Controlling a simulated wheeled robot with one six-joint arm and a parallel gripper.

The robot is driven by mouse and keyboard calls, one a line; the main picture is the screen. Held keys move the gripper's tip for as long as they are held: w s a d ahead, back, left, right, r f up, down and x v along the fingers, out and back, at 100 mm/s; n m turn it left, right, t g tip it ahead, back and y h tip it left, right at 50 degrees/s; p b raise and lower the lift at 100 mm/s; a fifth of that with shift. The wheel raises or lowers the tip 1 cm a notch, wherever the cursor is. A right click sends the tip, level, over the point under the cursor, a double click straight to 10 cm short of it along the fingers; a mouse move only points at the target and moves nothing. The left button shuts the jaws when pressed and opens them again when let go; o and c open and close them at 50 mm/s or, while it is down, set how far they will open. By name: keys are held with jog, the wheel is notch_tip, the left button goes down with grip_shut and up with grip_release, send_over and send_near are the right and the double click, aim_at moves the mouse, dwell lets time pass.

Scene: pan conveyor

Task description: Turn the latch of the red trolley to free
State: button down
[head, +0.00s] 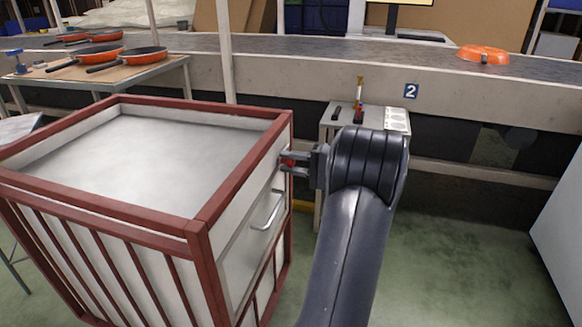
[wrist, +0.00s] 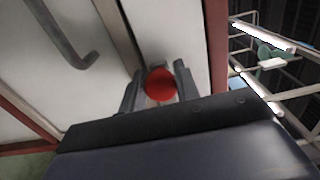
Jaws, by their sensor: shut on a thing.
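The red trolley (head: 203,217) stands at the left in the head view, with a dark red frame, pale panels and a flat pale top. Its latch (head: 287,159) is a small red part on the right side near the top corner. My gripper (head: 288,164) reaches it from the right and is shut on it. In the wrist view the red latch (wrist: 160,84) shows as a round end between the two fingers of my gripper (wrist: 157,88). Its turned position is hard to tell, as the fingers partly hide it.
A metal handle (head: 267,210) is on the trolley's side below the latch. A small grey stand (head: 333,125) is behind my arm. A conveyor (head: 300,44) with an orange pan (head: 483,55) runs across the back. A table (head: 150,72) with several pans is at the back left.

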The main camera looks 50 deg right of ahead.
dwell(0.4)
jog(key=c, duration=1.1)
grip_release()
jog(key=p+v, duration=0.3)
jog(key=v, duration=0.8)
jog(key=shift+w, duration=0.1)
jog(key=b+x, duration=0.3)
jog(key=x, duration=0.8)
